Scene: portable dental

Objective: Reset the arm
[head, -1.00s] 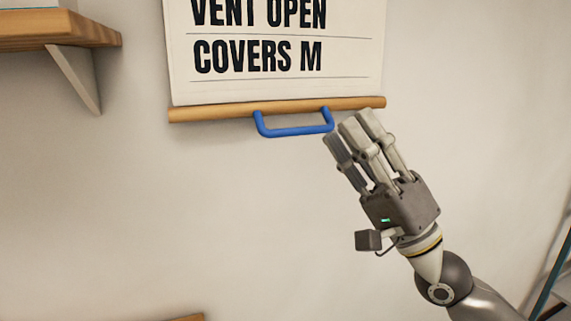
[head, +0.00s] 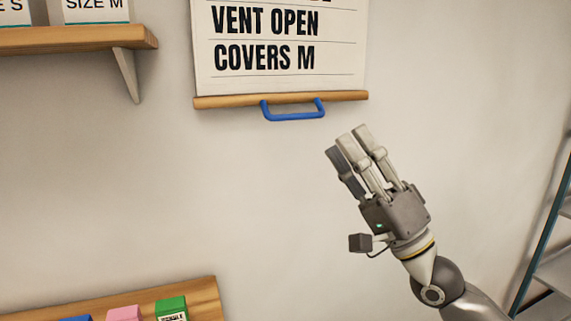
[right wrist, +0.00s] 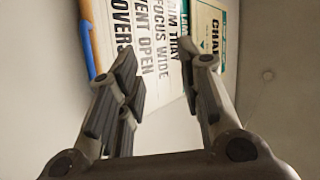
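My right gripper (head: 350,143) points up in front of the wall, below and to the right of the blue handle (head: 293,115). The handle hangs from the wooden bar (head: 230,101) at the bottom of a white pull-down chart (head: 280,45). A gap separates fingers and handle. In the right wrist view, the gripper (right wrist: 165,85) has its fingers spread with nothing between them. The chart (right wrist: 155,50) shows sideways beyond them, with the blue handle (right wrist: 87,45) at its left edge. My left gripper is not in view.
A wooden shelf (head: 75,40) with size-labelled boxes is at the upper left. A lower wooden board (head: 205,296) bears pink, green and blue items at the bottom left. A metal rack (head: 545,255) stands at the right edge. The wall between is clear.

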